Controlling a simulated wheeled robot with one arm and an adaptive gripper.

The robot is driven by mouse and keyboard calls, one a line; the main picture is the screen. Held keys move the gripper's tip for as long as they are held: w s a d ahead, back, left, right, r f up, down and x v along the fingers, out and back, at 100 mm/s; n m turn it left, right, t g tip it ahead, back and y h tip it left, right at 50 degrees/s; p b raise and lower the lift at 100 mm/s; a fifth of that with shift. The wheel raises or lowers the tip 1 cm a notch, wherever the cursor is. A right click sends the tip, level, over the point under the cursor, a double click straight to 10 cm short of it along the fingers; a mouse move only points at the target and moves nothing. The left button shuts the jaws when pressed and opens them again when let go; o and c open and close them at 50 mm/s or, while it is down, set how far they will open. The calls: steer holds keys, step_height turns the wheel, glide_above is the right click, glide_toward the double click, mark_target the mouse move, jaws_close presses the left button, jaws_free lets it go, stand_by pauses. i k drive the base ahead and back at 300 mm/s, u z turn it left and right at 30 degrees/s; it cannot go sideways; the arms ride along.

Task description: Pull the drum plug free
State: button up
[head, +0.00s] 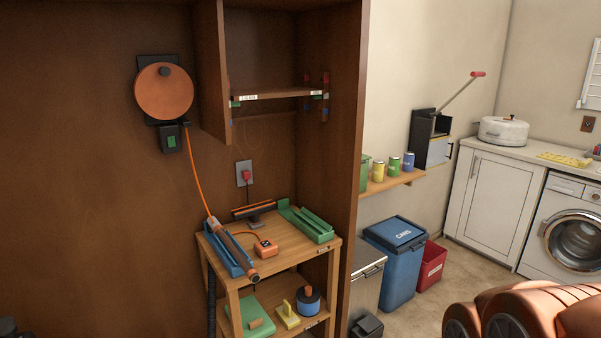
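An orange cord drum (164,91) hangs on the brown wall at the left. Below it is a black box with a green switch (171,140). An orange cord (197,180) runs from the drum down to a long grey tool (232,248) by a blue tray on the wooden stand. A red plug (246,176) sits in a grey wall socket (240,168) above the stand, with a dark cord hanging below it. I cannot tell for sure whether this is the drum's plug.
A blue bin (394,262) and a red bin (430,266) stand further right.

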mark_target(246, 174)
steer(key=z, duration=0.8)
steer(key=i, duration=2.4)
steer(key=u, duration=4.2)
